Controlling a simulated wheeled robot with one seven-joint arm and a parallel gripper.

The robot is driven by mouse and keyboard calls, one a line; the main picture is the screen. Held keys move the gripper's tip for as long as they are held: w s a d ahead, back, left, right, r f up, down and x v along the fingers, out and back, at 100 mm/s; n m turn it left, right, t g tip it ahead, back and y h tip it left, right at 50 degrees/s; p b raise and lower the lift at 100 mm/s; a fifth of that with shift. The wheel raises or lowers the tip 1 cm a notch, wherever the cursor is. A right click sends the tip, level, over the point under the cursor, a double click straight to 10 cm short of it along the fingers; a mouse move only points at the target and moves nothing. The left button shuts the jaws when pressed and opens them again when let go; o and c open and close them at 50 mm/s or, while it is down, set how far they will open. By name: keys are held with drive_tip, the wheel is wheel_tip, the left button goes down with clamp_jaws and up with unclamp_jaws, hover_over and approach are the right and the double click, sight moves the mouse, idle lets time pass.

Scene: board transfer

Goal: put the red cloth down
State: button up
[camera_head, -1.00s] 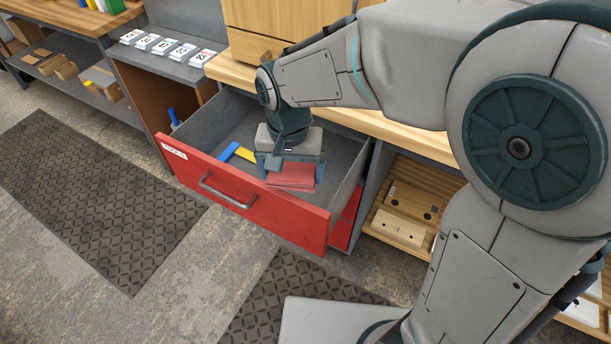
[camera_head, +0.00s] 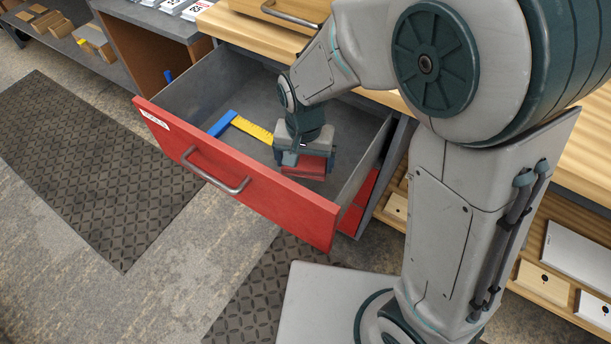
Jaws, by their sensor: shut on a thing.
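The red cloth (camera_head: 304,170) is a folded red block low inside the open drawer, near its right side. My gripper (camera_head: 304,166) points down into the drawer and is shut on the cloth, its fingers at either side. I cannot tell whether the cloth touches the drawer floor. The drawer (camera_head: 230,189) has a red front with a grey metal handle and grey inner walls. My gripper and wrist hide part of the cloth's top.
A blue and yellow try square (camera_head: 248,128) lies in the drawer, left of my gripper. The drawer's right wall (camera_head: 362,172) is close to my gripper. A wooden worktop (camera_head: 228,28) stands behind. Dark mats (camera_head: 95,165) lie on the floor.

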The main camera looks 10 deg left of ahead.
sight(305, 183)
wheel_tip(305, 183, down, 6)
drive_tip(key=shift+r+b, duration=0.15)
drive_tip(key=shift+b, duration=0.45)
drive_tip(key=shift+s+d+f+b, duration=0.1)
drive_tip(key=shift+s+f+b, duration=0.15)
drive_tip(key=shift+f+b, duration=0.3)
drive_tip(key=o, duration=1)
drive_tip(key=shift+s+f, duration=0.1)
drive_tip(key=shift+f, duration=0.1)
drive_tip(key=shift+r+p, duration=0.5)
drive_tip(key=shift+r, duration=0.1)
wheel_tip(305, 183, up, 12)
drive_tip(key=p, duration=0.3)
drive_tip(key=shift+r, duration=0.2)
